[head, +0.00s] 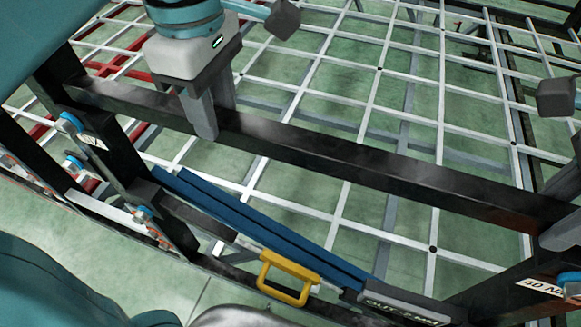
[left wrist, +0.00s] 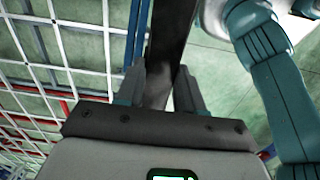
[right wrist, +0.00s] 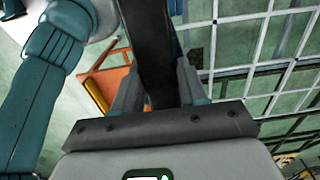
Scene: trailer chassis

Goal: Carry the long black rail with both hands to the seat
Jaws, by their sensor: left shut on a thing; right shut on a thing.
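The long black rail (head: 345,160) runs across the head view from upper left to lower right, above a white grid. My left gripper (head: 205,115) is shut on the rail's left part; in the left wrist view the rail (left wrist: 168,45) passes between both fingers (left wrist: 160,90). My right gripper (head: 562,232) is only partly in view at the right edge of the head view. In the right wrist view it is shut on the rail (right wrist: 150,40), which lies between its fingers (right wrist: 158,88). I cannot tell for certain which part is the seat.
A blue bar (head: 260,228) with a yellow handle (head: 288,278) lies below the rail in the picture. Dark frame members with white labels (head: 540,287) stand at lower left and lower right. Red bars (head: 120,65) show at upper left. An orange part (right wrist: 108,75) shows in the right wrist view.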

